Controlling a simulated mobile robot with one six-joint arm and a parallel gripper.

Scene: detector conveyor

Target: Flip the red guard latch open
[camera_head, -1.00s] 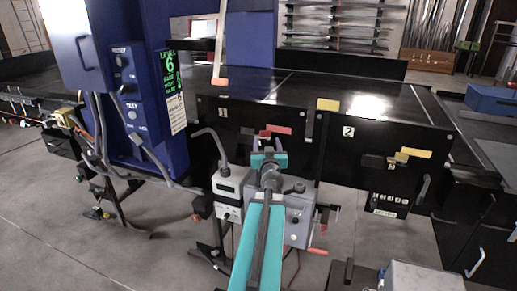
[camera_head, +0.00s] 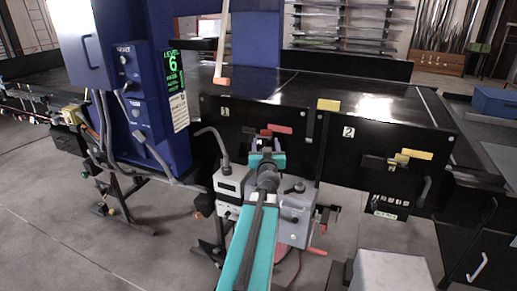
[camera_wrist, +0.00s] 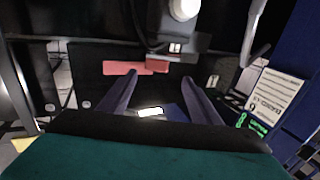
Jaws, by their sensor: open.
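The red guard latch (camera_head: 279,129) is a flat red bar on the black panel marked 1 (camera_head: 239,120). In the wrist view the red latch (camera_wrist: 122,67) lies across the upper middle, just beyond the left fingertip. My gripper (camera_wrist: 159,78) has its two dark fingers spread with a gap between them, and nothing is held. In the head view my teal arm reaches toward the panel and its end (camera_head: 267,152) is just below the latch. The arm hides part of the area under the latch. I cannot tell whether a finger touches it.
A second black panel marked 2 (camera_head: 378,160) has a yellow latch (camera_head: 416,154) at right. A grey box with a crank (camera_head: 295,215) and a white meter box (camera_head: 231,183) sit close below the panels. A blue cabinet (camera_head: 137,95) stands at left.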

